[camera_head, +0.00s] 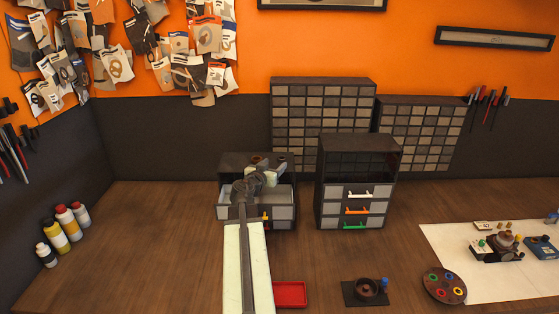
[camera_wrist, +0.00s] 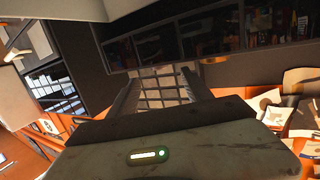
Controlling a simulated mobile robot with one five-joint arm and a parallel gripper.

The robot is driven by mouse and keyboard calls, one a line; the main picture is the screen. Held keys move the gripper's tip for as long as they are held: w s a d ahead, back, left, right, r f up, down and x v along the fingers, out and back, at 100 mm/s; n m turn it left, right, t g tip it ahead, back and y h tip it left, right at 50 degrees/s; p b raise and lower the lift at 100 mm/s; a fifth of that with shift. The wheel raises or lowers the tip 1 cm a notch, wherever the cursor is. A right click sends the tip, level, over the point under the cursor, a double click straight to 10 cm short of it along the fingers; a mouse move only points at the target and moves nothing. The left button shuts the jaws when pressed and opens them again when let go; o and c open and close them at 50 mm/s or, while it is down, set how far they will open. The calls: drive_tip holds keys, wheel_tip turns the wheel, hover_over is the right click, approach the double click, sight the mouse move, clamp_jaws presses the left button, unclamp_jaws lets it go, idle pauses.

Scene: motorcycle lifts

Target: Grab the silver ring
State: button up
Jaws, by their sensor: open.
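I cannot make out a silver ring in either view. My arm reaches up to the small dark drawer cabinet (camera_head: 230,161) at the left centre in the head view. Its upper drawer (camera_head: 228,212) is pulled out, and my arm's end is over it, hiding part of the inside. In the wrist view my gripper (camera_wrist: 160,77) has its two fingers apart. Nothing is between them; the grid of small drawers behind shows through the gap.
A second cabinet (camera_head: 327,160) with white, orange and green handles stands close on the right. Bottles (camera_head: 70,226) stand at the left. A red tray (camera_head: 290,293), a dark stand (camera_head: 365,291) and a round palette (camera_head: 444,286) lie in front. The table between is bare.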

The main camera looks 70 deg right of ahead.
sight(280, 160)
drive_tip(key=d, duration=0.4)
drive_tip(key=d+f, duration=0.1)
drive_tip(key=d, duration=0.1)
drive_tip(key=shift+s+b, duration=0.1)
drive_tip(key=shift+b, duration=0.3)
clamp_jaws()
wheel_tip(280, 160, up, 10)
drive_tip(key=p, duration=1)
